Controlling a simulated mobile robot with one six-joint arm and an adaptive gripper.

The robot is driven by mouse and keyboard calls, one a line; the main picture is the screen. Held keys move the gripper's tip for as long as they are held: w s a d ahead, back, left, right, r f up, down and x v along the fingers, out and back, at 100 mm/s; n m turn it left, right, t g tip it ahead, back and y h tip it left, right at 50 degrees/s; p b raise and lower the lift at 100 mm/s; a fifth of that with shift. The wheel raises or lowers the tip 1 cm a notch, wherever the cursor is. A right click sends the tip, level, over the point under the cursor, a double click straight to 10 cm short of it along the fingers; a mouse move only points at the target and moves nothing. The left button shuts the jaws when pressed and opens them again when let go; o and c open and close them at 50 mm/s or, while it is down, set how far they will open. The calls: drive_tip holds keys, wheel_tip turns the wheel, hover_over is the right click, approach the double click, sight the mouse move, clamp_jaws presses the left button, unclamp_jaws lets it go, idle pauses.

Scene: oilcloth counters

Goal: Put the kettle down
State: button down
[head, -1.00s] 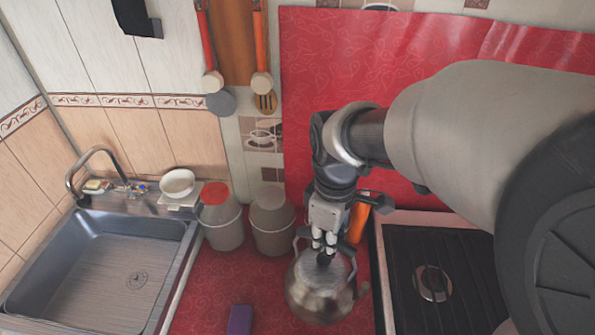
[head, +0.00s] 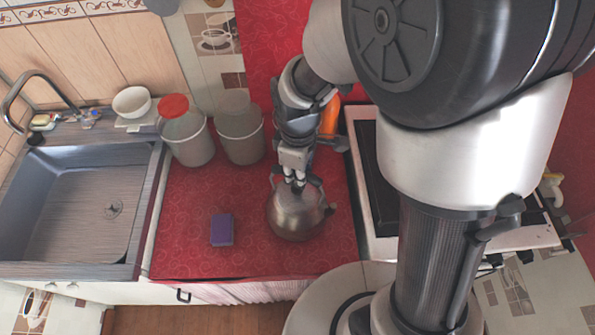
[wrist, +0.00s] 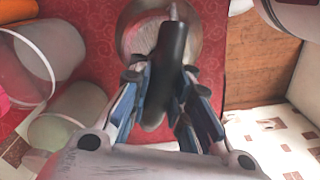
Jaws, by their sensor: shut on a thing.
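The metal kettle (head: 296,215) is at the right part of the red counter, close to the stove. It looks upright, and I cannot tell whether its base touches the counter. My gripper (head: 294,182) is above it, shut on the kettle's handle. In the wrist view my gripper (wrist: 168,100) has its fingers on both sides of the dark handle, with part of the round kettle body (wrist: 133,38) behind it. The handle and fingers hide part of the kettle.
A purple sponge-like block (head: 222,229) lies left of the kettle on the red counter (head: 185,255). Two canisters, one red-lidded (head: 187,138) and one pale (head: 240,135), stand behind. The sink (head: 75,205) is at left, the stove (head: 372,185) at right. The counter's front is clear.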

sight(298, 188)
drive_tip(key=shift+f+b, duration=0.3)
drive_tip(key=shift+f, duration=1.15)
drive_tip(key=shift+f, duration=0.15)
drive_tip(key=c, duration=1.5)
unclamp_jaws()
